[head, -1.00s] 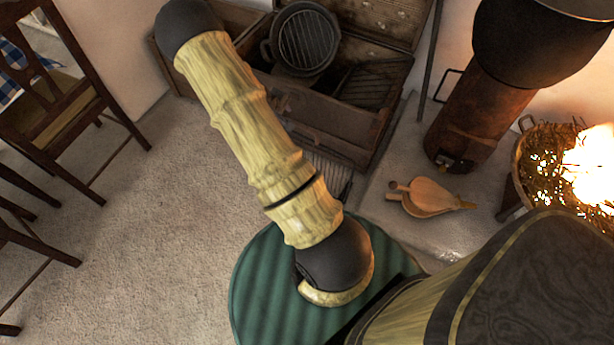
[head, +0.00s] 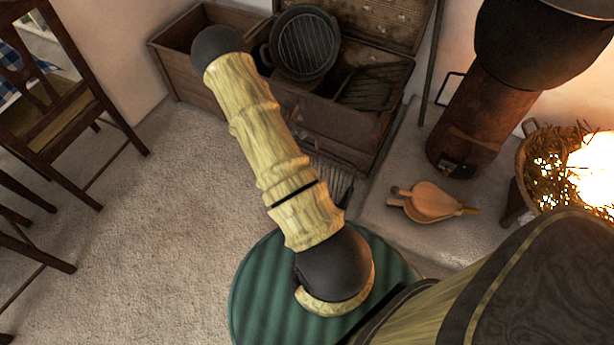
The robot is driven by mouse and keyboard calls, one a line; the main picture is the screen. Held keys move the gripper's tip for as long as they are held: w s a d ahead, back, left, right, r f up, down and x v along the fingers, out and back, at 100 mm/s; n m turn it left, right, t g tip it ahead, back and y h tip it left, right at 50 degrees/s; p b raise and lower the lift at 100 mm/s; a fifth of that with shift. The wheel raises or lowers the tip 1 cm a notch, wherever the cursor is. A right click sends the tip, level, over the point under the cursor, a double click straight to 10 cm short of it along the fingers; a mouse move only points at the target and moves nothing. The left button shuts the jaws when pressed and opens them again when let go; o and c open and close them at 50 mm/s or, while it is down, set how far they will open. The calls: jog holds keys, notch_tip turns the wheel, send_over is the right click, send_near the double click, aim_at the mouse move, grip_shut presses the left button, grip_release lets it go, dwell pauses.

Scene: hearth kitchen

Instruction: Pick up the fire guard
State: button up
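I cannot tell for sure which thing is the fire guard. A dark barred rack (head: 330,178) lies low in front of the open wooden chest, partly hidden behind my arm. Another dark wire rack (head: 372,88) lies inside the chest, and a round ribbed grill pan (head: 305,43) leans in it. My arm crosses the middle of the head view, up to a dark round joint at the upper left. My gripper is not in view, so its state and any contact do not show.
The open chest (head: 345,135) stands against the back wall. Bellows (head: 432,202) lie on the pale hearth, near a rusty stove (head: 465,140) and a burning fire basket (head: 555,165) at the right. Dark wooden chairs (head: 70,115) stand at the left. Carpet (head: 150,250) between is clear.

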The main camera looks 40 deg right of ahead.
jog(key=shift+b+x, duration=0.4)
jog(key=shift+x, duration=2)
jog(key=shift+f, duration=0.1)
jog(key=x, duration=0.1)
jog(key=b+x, duration=0.1)
jog(key=x, duration=0.3)
jog(key=shift+w+a+f, duration=0.1)
jog(key=shift+a+f, duration=0.1)
jog(key=shift+a, duration=0.05)
jog(key=shift+c, duration=0.2)
grip_shut()
jog(key=shift+r, duration=0.15)
